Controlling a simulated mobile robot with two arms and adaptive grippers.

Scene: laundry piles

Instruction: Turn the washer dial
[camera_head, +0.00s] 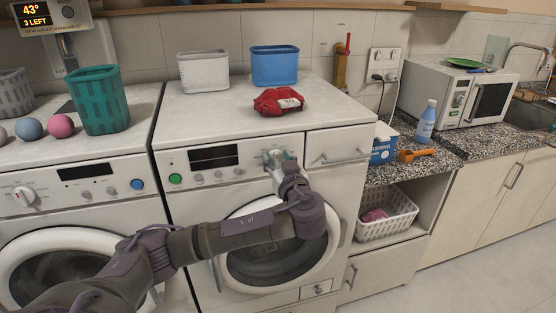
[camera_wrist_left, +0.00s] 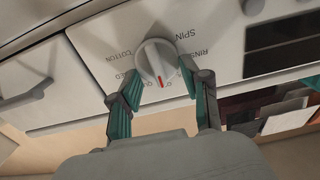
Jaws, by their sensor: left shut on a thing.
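The washer (camera_head: 212,212) on the right has a white front panel with a dark display, a green button and a round dial. My left arm reaches across its front, and my left gripper (camera_head: 275,160) is at the dial, largely hiding it in the head view. In the left wrist view the dial (camera_wrist_left: 155,58) is a white knob with a red mark pointing toward the bottom of the picture. Printed words, including COTTON, RINSE and SPIN, surround it. The teal fingers of my left gripper (camera_wrist_left: 161,73) are closed on the dial from both sides. My right gripper is out of view.
A second washer (camera_head: 85,190) with its own white knob stands to the left. A red cloth item (camera_head: 279,101), white basket (camera_head: 204,72) and blue basket (camera_head: 274,67) sit on the washer top. A counter with a microwave (camera_head: 455,95) is at right; floor there is clear.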

